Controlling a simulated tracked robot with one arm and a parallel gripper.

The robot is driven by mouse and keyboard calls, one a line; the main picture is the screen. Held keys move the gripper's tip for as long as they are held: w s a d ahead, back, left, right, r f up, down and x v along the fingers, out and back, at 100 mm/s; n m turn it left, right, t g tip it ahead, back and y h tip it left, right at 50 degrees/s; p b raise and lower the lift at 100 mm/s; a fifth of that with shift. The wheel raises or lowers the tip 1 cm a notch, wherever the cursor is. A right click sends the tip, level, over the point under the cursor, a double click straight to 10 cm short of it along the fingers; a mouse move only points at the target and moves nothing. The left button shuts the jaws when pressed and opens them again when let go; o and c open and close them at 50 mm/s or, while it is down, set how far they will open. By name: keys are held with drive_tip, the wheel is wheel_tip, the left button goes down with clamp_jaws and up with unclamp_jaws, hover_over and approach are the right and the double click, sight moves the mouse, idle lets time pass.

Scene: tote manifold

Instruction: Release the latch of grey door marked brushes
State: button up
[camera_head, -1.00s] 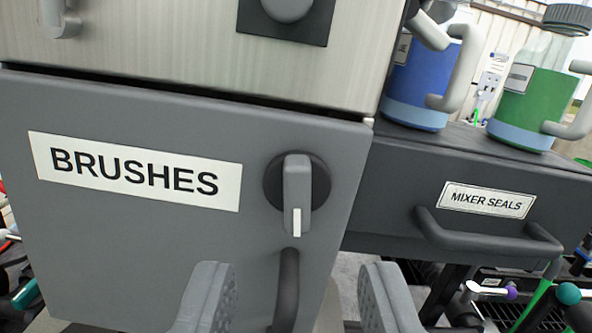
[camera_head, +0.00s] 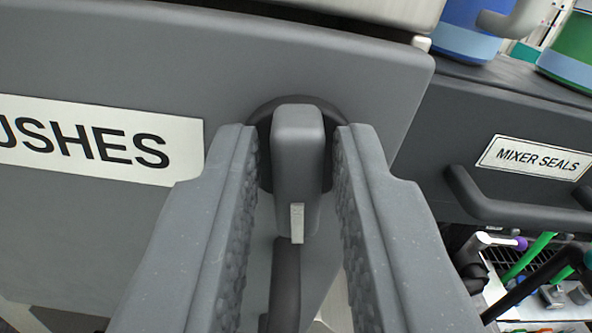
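The grey door (camera_head: 75,215) fills the left and middle of the view, with its white label (camera_head: 110,145) partly cut off so that only "USHES" shows. Its latch (camera_head: 297,150) is a grey handle on a dark round base, pointing down, with a white mark near its lower end. My gripper (camera_head: 297,150) is open, with one ribbed finger on each side of the latch handle. Small gaps show between the handle and both fingers. A dark door pull (camera_head: 284,285) hangs just below the latch, partly hidden by the left finger.
A dark drawer marked "MIXER SEALS" (camera_head: 430,150) with a bar handle (camera_head: 510,207) is at the right. Blue (camera_head: 470,30) and green (camera_head: 570,50) containers stand on top of it. Coloured-handled tools hang below it. A metal cabinet edge (camera_head: 380,12) is above the door.

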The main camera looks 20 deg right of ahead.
clamp_jaws()
drive_tip(key=shift+d+m+b, duration=0.1)
drive_tip(key=shift+m+b, duration=0.4)
drive_tip(key=shift+m, duration=0.6)
drive_tip(key=shift+o, duration=2.4)
unclamp_jaws()
drive_tip(key=shift+s, duration=0.15)
drive_tip(key=b+v, duration=0.7)
drive_tip(key=v, duration=0.4)
drive_tip(key=shift+f, duration=0.2)
